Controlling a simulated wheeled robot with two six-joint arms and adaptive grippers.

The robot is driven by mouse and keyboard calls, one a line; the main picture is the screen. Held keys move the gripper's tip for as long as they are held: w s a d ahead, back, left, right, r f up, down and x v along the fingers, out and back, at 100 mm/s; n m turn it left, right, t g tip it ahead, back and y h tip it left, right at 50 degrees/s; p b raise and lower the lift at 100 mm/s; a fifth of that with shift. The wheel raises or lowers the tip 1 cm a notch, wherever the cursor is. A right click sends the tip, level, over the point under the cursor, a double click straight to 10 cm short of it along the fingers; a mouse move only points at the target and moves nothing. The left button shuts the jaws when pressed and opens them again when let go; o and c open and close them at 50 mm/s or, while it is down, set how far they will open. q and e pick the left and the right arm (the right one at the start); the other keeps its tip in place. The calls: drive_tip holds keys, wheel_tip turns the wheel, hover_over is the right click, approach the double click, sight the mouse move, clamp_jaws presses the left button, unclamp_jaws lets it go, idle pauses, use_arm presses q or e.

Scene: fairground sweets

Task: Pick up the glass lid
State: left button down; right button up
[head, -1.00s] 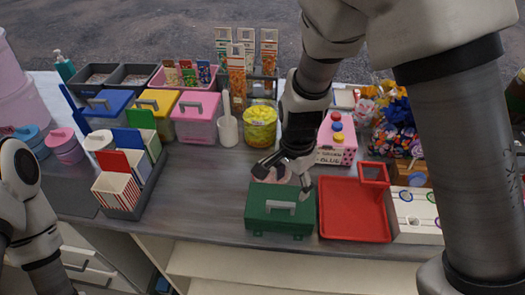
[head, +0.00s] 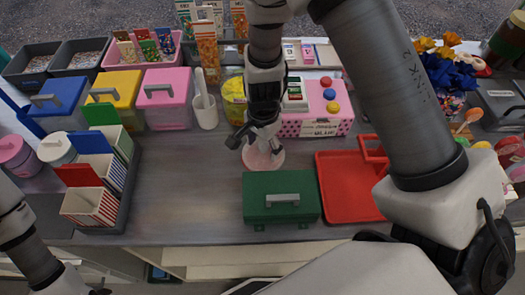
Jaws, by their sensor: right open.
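A round, see-through, pinkish disc (head: 264,160), which looks like the glass lid, lies on the counter behind the green box. My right gripper (head: 256,143) points down over it with its fingers apart and nothing seen held between them. The fingers cover the back part of the disc, and I cannot tell whether they touch it. My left arm comes in at the lower left. Only a dark bit of what seems to be my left gripper (head: 100,291) shows at the bottom edge, so its fingers are hidden.
A green box (head: 281,212) with a grey handle stands in front, beside a red tray (head: 345,198). A pink box (head: 318,128) with coloured buttons and a yellow tub (head: 234,108) stand behind. A white cup (head: 206,116) is behind left. The counter (head: 185,190) left of the disc is clear.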

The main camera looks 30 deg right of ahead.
drive_tip(key=shift+s+r, duration=0.3)
drive_tip(key=shift+c, duration=1)
clamp_jaws()
